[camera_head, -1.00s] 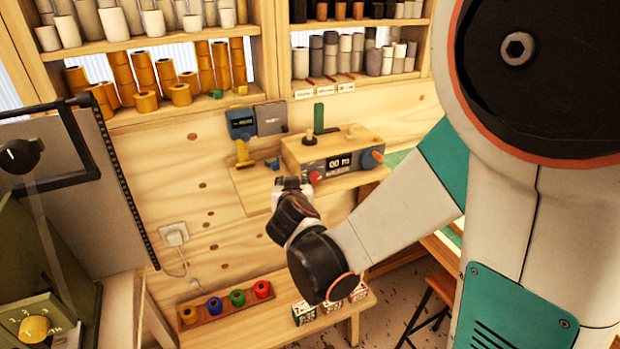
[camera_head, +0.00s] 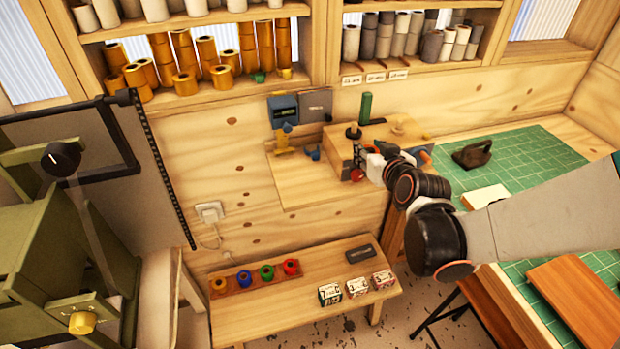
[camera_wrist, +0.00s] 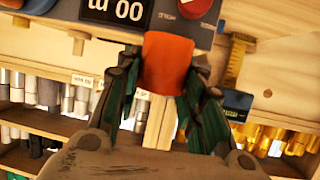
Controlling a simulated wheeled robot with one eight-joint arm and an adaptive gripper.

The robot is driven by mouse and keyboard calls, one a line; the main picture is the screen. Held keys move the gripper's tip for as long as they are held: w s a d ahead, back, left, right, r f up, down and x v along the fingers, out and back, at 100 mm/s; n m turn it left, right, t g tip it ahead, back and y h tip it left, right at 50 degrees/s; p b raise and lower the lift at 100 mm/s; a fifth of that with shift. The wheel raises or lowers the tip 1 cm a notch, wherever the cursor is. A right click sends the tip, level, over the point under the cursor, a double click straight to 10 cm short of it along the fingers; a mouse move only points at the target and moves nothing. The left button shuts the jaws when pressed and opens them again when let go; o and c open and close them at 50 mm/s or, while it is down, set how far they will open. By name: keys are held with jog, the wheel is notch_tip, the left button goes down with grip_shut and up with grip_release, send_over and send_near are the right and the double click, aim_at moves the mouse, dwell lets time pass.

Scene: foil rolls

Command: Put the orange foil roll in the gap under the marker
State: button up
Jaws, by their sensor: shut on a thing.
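In the wrist view, my gripper (camera_wrist: 166,66) is shut on an orange piece, which I take for the orange foil roll (camera_wrist: 167,60). It sits between the two dark fingers, in front of the box with the display (camera_wrist: 117,11). In the head view, my gripper (camera_head: 374,165) is at the front of this wooden box (camera_head: 345,138); the held roll cannot be made out there. Several golden-orange rolls (camera_head: 186,83) stand on the upper left shelf. A small green piece (camera_head: 258,77) and a yellow one (camera_head: 286,73) are at that shelf's edge; I cannot tell whether either is the marker.
A low bench (camera_head: 310,318) holds a rack of coloured spools (camera_head: 254,277) and small boxes (camera_head: 357,287). A green-matted table (camera_head: 530,150) is at right, a grey panel (camera_head: 130,170) at left. Grey rolls (camera_head: 388,40) fill the right shelf.

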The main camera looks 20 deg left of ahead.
aim_at(309, 185)
jog(key=s+a+r+n+g+y+p, duration=0.35)
jog(key=a+r+n+y, duration=0.2)
jog(key=a+r, duration=0.75)
jog(key=shift+g+h, duration=0.25)
jog(key=shift+g, duration=0.1)
jog(key=f+b, duration=0.4)
jog(key=f, duration=0.3)
jog(key=a+f+b, duration=0.1)
jog(key=f+b, duration=0.4)
jog(key=f, duration=0.2)
jog(key=w+f+b, duration=0.1)
jog(key=f+b, duration=0.3)
jog(key=f, duration=0.2)
jog(key=shift+a+f, duration=0.25)
jog(key=shift+f, duration=0.15)
jog(key=shift+b, duration=0.3)
jog(key=shift+f, duration=0.15)
jog(key=o, duration=1.1)
jog(key=shift+c, duration=0.2)
jog(key=shift+r, duration=0.2)
jog(key=p+v, duration=0.3)
jog(key=v, duration=0.9)
